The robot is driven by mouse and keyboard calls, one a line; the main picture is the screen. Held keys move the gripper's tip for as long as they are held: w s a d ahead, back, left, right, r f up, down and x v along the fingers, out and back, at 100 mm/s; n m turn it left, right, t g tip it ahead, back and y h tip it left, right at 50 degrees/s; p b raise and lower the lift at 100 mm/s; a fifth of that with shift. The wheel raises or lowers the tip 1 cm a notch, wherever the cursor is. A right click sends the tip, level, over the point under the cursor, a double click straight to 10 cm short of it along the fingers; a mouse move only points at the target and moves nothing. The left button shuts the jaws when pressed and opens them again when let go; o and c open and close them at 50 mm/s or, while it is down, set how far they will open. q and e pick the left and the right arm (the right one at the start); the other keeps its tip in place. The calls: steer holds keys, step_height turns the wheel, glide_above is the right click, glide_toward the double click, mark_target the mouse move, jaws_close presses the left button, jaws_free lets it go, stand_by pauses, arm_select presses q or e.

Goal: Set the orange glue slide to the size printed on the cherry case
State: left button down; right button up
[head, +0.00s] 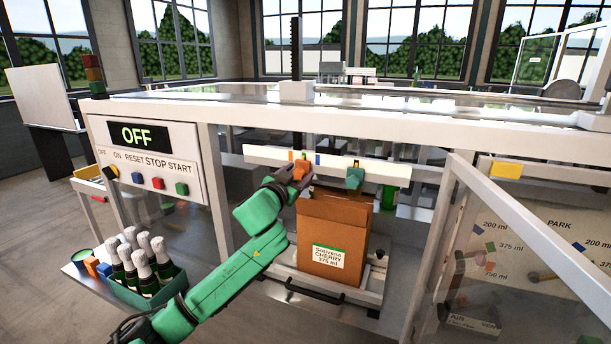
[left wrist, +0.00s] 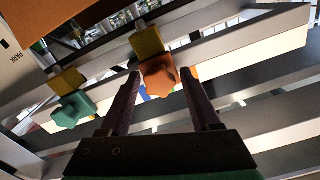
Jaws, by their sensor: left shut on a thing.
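The orange glue slide (head: 301,167) sits on a pale rail (head: 262,153) below the machine's top frame. My left gripper (head: 297,178) is at the slide, shut on its orange knob. In the left wrist view the orange slide (left wrist: 158,76) lies between the two dark fingers (left wrist: 160,78). A teal slide (head: 354,178) is further right on the same rail and also shows in the left wrist view (left wrist: 73,110). The brown cherry case (head: 335,222) stands open below the rail; its label (head: 328,256) reads CHERRY, 375 ml. My right gripper is not in view.
A control panel (head: 151,147) with an OFF display is at left. A crate of foil-topped bottles (head: 135,287) stands below it. A blue mark (head: 318,160) is on the rail.

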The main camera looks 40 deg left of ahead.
arm_select(q)
steer(key=shift+c, duration=2.2)
jaws_free()
steer(key=shift+f, duration=0.1)
steer(key=shift+s+d+f, duration=0.1)
steer(key=shift+s, duration=0.15)
steer(key=b+v, duration=0.1)
steer(key=v, duration=1.3)
